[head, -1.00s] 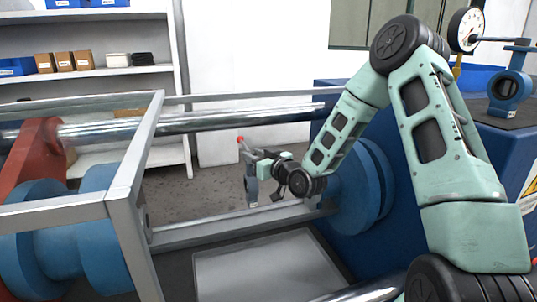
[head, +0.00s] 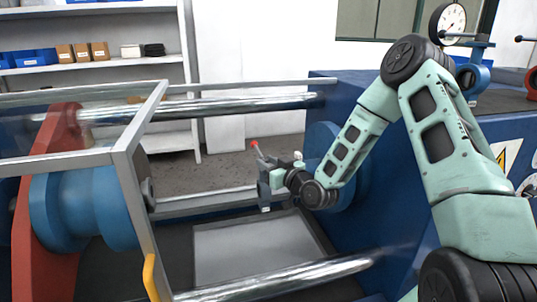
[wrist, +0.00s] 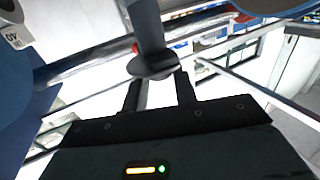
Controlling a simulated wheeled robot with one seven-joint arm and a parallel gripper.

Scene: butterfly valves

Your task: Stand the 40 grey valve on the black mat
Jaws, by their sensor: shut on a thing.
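My gripper (head: 277,178) is shut on the grey valve (head: 264,187), whose lever has a red tip. It holds the valve in the air between the bars of the machine, above a light grey plate. In the wrist view, my gripper (wrist: 160,88) has its two dark fingers at the valve's grey neck (wrist: 150,30). A label reading 40 (wrist: 12,38) shows at the top left edge there. A dark surface that looks like the black mat (head: 500,103) lies on top of the blue housing at the right, partly hidden by my arm.
A blue valve (head: 473,76) and a partly cut-off red valve (head: 533,80) stand on the housing top, by a round gauge (head: 452,20). Steel bars (head: 240,103), a metal guard frame (head: 135,150) and blue flanges (head: 85,210) surround the held valve. The light grey plate (head: 250,248) is clear.

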